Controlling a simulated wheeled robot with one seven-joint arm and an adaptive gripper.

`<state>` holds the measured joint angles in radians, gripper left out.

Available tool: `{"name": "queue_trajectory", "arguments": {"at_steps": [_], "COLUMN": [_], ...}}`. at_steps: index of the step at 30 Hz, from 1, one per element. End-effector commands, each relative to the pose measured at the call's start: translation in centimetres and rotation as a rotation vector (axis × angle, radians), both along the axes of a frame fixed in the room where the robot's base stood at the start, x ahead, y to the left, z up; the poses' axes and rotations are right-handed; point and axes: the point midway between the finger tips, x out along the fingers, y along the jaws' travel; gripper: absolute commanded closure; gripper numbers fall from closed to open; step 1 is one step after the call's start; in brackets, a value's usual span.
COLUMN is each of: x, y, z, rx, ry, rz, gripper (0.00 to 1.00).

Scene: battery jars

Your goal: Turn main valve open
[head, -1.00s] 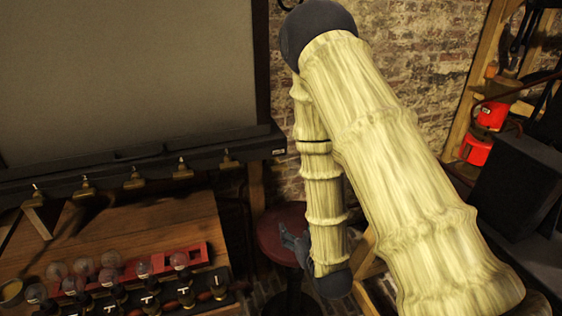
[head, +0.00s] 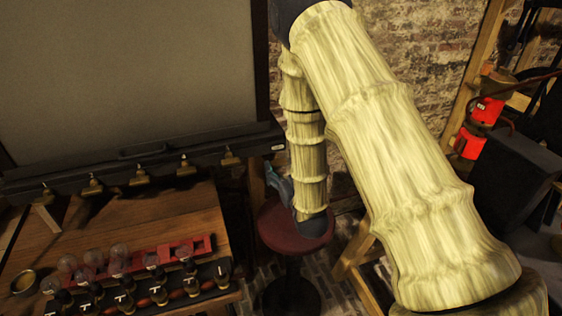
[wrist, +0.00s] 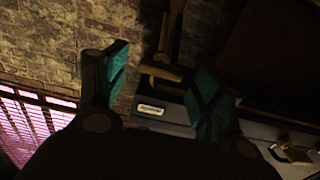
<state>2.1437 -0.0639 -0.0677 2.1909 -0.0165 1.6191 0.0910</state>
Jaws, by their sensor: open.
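My gripper (head: 280,185) shows in the head view just above the red stool, partly hidden by my pale arm. In the wrist view its two teal-padded fingers (wrist: 165,80) are spread with nothing between them. A dark rail (head: 120,175) with several brass fittings (head: 182,166) runs under the large grey panel, left of the gripper. In the wrist view a grey rail with a white label (wrist: 152,109) and a brass fitting (wrist: 292,152) lie beyond and right of the fingers. I cannot tell which part, if any, is the main valve.
A round red stool (head: 310,236) stands under my gripper. A wooden bench (head: 180,215) at left holds glass bulbs in a red rack (head: 160,257) and a row of dark-handled items (head: 155,293). A brick wall (head: 420,45) is behind. Dark boxes stand at right.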

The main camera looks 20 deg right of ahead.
Motion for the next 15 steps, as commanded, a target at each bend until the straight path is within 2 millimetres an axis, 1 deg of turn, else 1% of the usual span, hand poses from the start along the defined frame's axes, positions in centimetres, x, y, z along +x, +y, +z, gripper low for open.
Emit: {"name": "queue_trajectory", "arguments": {"at_steps": [3, 6, 15], "x": [1.1, 1.6, 1.9], "y": [0.1, 0.1, 0.1], "z": [0.1, 0.0, -0.1], "rx": [0.0, 0.0, 0.0], "ry": [0.0, 0.001, 0.001], "rz": [0.0, 0.0, 0.0], "gripper": [0.32, 0.32, 0.32]}}
